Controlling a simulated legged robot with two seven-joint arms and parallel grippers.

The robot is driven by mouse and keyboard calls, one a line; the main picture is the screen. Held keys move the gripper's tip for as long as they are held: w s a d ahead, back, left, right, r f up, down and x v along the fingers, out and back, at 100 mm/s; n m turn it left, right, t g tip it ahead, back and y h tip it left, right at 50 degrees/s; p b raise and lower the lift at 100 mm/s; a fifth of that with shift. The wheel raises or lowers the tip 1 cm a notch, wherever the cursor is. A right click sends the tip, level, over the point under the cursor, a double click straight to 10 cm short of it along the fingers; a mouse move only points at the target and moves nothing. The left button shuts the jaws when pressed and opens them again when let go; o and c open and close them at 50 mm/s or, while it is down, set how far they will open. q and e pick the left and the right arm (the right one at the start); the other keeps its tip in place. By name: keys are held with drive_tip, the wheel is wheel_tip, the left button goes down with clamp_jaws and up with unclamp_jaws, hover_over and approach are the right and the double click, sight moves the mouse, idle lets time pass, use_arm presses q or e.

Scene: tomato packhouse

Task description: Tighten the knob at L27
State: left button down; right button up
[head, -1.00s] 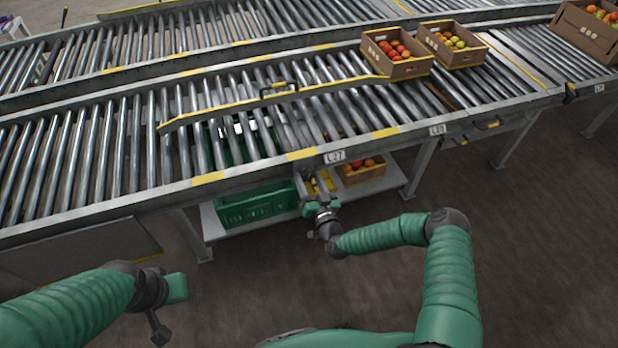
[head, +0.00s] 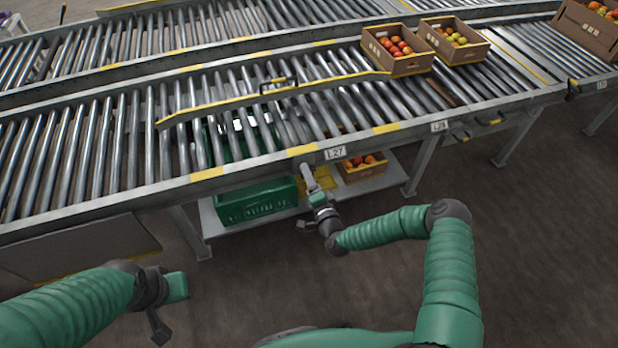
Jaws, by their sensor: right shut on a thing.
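The L27 label (head: 335,153) is on the front rail of the conveyor (head: 240,172). My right gripper (head: 307,172) is just under that rail, slightly left of the label, with its fingers pointing up at the rail. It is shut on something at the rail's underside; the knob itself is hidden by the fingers. My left gripper (head: 165,318) is at the lower left, away from the conveyor, pointing at the floor; its finger gap is not clear.
A green crate (head: 256,203) and a cardboard box of tomatoes (head: 362,168) sit on the shelf below, either side of my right gripper. A yellow guide bar (head: 270,98) crosses the rollers. Two tomato boxes (head: 398,70) (head: 456,50) stand on the conveyor.

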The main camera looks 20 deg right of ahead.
drive_tip(key=shift+s+f+m+b, duration=0.1)
drive_tip(key=shift+f+m+b, duration=0.1)
drive_tip(key=shift+m, duration=0.6)
drive_tip(key=shift+f+m+b, duration=0.1)
drive_tip(key=shift+m+b, duration=0.05)
drive_tip(key=shift+m, duration=0.65)
drive_tip(key=o, duration=1.3)
drive_tip(key=shift+d, duration=0.1)
drive_tip(key=shift+o, duration=0.2)
drive_tip(key=shift+r, duration=0.1)
drive_tip(key=s+p, duration=0.4)
drive_tip(key=s, duration=1.2)
drive_tip(key=shift+s+d+p, duration=0.3)
drive_tip(key=shift+s+p, duration=0.1)
